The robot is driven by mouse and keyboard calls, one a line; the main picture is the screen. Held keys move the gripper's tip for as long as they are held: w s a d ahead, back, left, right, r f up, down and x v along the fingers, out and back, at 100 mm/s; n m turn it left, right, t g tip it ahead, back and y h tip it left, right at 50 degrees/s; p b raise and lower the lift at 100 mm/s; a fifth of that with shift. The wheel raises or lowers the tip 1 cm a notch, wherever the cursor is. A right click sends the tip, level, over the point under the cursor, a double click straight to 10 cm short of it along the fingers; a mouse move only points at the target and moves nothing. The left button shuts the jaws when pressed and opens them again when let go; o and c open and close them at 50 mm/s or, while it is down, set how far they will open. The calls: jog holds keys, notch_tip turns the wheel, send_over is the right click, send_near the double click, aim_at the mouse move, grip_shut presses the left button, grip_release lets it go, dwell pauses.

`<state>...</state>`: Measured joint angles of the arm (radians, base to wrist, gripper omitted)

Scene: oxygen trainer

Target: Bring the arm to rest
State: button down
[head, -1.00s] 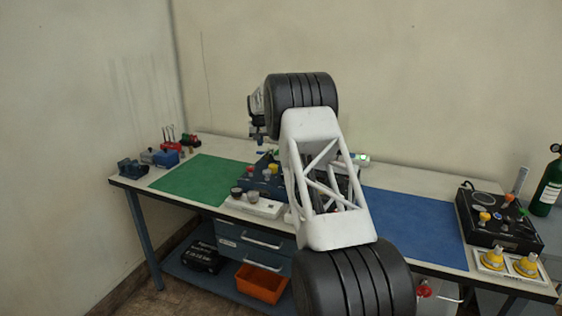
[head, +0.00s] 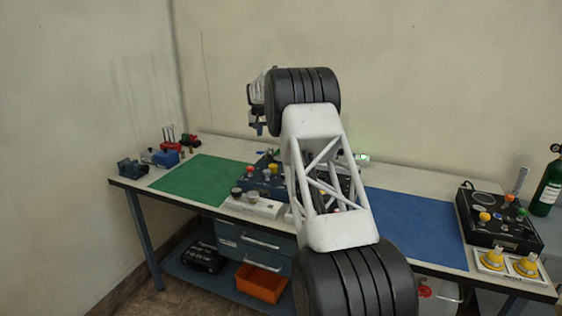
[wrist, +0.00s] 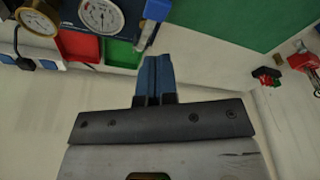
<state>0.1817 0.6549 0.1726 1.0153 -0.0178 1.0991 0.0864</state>
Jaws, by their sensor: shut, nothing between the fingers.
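My gripper (wrist: 154,78) shows in the wrist view with its blue fingers together and nothing between them. In the head view my gripper (head: 260,128) is a small blue-grey part, high over the back of the bench, left of my black arm joint. It is apart from everything on the bench. My white lattice arm link hides the middle of the bench in the head view.
The bench (head: 405,177) carries a green mat (head: 195,180), a blue mat (head: 410,222), a black panel with coloured knobs (head: 500,222) and a white tray with yellow knobs (head: 510,265). Gauges (wrist: 100,15) show in the wrist view. A green bottle (head: 548,188) stands at right.

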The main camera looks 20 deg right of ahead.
jog(key=s+a+r, duration=0.5)
jog(key=s+r, duration=0.1)
jog(key=s, duration=0.7)
jog(key=s+a+r+n, duration=0.1)
jog(key=s+a+r, duration=0.35)
jog(key=s, duration=0.85)
jog(key=s+a+r, duration=0.4)
jog(key=s+r, duration=0.3)
jog(key=s, duration=0.6)
jog(key=s+a+f, duration=0.2)
jog(key=s+f, duration=0.2)
jog(key=s, duration=1)
jog(key=s+a+f+n, duration=0.1)
jog(key=s+f, duration=0.3)
jog(key=s, duration=1.1)
jog(key=s+a+f, duration=0.4)
jog(key=s, duration=1)
jog(key=shift+s+f+n, duration=0.15)
jog(key=shift+f+n, duration=0.15)
jog(key=shift+n, duration=0.1)
